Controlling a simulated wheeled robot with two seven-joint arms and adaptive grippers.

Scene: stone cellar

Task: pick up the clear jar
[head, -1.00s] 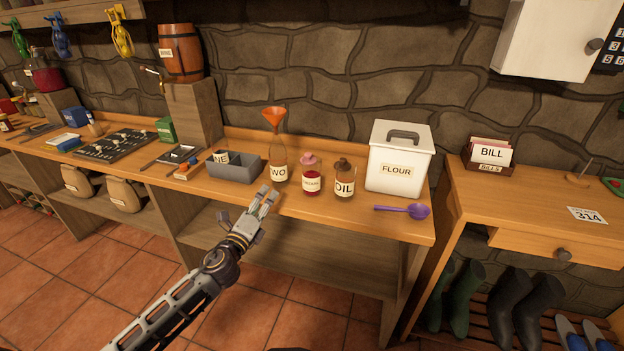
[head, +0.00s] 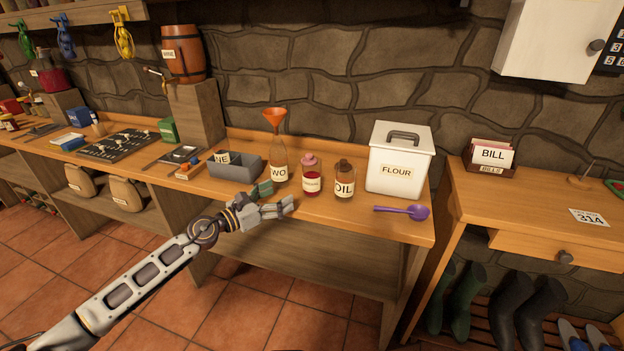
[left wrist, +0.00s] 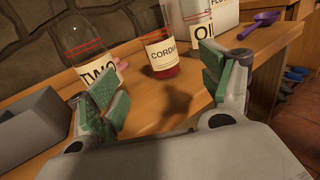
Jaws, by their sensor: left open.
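My left gripper (head: 280,197) is open and empty at the counter's front edge, just in front of the clear bottle. In the left wrist view the cordial bottle (left wrist: 158,48) shows beyond the gap between the fingers. My right gripper is out of view.
A grey divided bin (head: 235,168) stands close left of the clear bottle. A white flour canister (head: 399,160) and a purple scoop (head: 403,211) are at the right. The counter (head: 330,215) has bare room in front of the bottles.

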